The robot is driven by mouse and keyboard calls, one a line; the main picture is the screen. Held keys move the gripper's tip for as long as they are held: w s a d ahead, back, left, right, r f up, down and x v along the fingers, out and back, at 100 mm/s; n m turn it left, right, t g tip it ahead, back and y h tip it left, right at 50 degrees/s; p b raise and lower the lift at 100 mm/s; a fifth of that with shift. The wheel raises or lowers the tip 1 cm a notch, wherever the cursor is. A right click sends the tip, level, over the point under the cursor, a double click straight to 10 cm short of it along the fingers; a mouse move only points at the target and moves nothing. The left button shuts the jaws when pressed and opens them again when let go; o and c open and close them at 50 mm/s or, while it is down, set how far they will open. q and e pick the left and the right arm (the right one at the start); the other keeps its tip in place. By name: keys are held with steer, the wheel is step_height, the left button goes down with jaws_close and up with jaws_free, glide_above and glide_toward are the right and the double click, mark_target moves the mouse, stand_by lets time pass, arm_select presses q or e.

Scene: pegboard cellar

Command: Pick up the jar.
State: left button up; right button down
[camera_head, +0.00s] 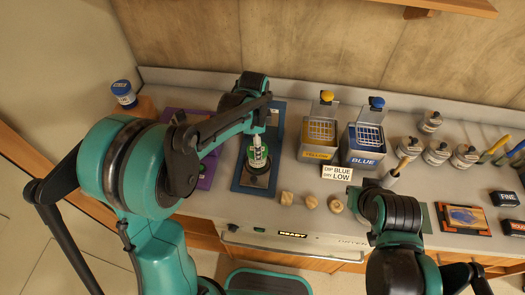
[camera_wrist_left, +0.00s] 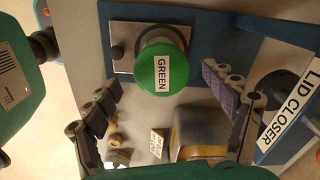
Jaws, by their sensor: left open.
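A jar with a round green lid labelled GREEN (camera_wrist_left: 162,75) stands upright on a metal plate on a blue board. In the head view the jar (camera_head: 257,160) is partly hidden by my left gripper (camera_head: 258,140), which is above it. In the left wrist view the fingers of my left gripper (camera_wrist_left: 165,108) are spread wide, with the lid ahead of them and no contact visible. A second jar with a blue lid (camera_head: 123,92) stands at the far left. My right gripper (camera_head: 380,188) is at the counter's front, right of centre; its fingers are unclear.
A LID CLOSER sign (camera_wrist_left: 291,107) is on the blue board. Yellow (camera_head: 319,137) and blue (camera_head: 363,143) wire-basket containers stand to the right. Several wooden pieces (camera_head: 310,202) lie near the front edge. Several jars (camera_head: 435,152) and brushes stand farther right.

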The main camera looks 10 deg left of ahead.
arm_select(q)
steer(key=shift+w+d+f, duration=0.15)
steer(key=shift+d+f, duration=0.1)
steer(key=shift+f, duration=0.05)
steer(key=shift+m, duration=0.3)
step_height(320, 180, down, 8)
steer(key=shift+r+b, duration=0.2)
steer(key=shift+b, duration=0.95)
steer(key=shift+r, duration=0.1)
steer(key=c, duration=1.5)
steer(key=shift+c, duration=0.2)
steer(key=shift+r, duration=0.1)
